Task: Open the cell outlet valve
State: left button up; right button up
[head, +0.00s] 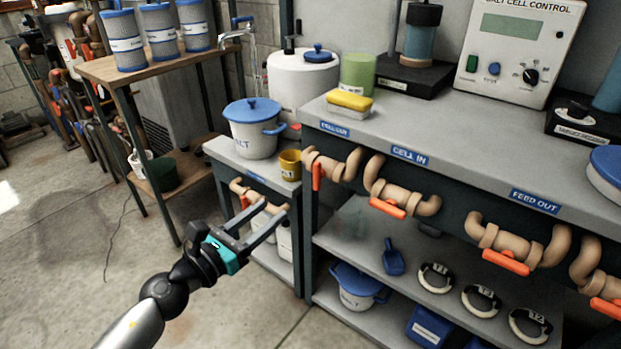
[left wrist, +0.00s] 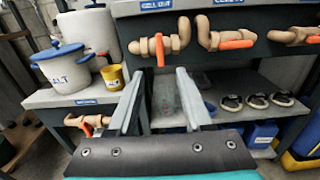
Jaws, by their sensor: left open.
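The cell outlet valve (head: 317,176) is a tan pipe fitting under the blue CELL OUT label (head: 335,129) on the front of the bench. Its orange lever hangs down, across the pipe run. In the left wrist view the lever (left wrist: 159,49) stands vertical, ahead and above the gap between my fingers. My left gripper (head: 273,209) is open and empty. It is apart from the lever, to its left and lower in the head view. My right gripper is not in view.
The CELL IN valve (head: 388,207) and FEED OUT valve (head: 506,262) have orange levers lying along their pipes. A low stand (head: 224,150) with a salt pot (head: 252,132) and yellow cup (head: 290,164) is left of the bench. Open floor lies at left.

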pick_arm(q)
send_near(315, 176)
jog(key=w, duration=0.2)
jog(key=x, duration=0.1)
jog(key=b+x, duration=0.1)
jog(key=x, duration=0.1)
jog(key=d+x, duration=0.1)
jog(key=x, duration=0.1)
jog(key=shift+s+f+b, duration=0.1)
jog(key=shift+s+b, duration=0.05)
jog(key=shift+b, duration=0.15)
jog(key=shift+w+d, duration=0.45)
jog(key=shift+w, duration=0.1)
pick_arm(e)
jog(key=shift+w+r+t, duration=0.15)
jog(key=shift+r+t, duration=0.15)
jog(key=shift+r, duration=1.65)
pick_arm(q)
grip_shut()
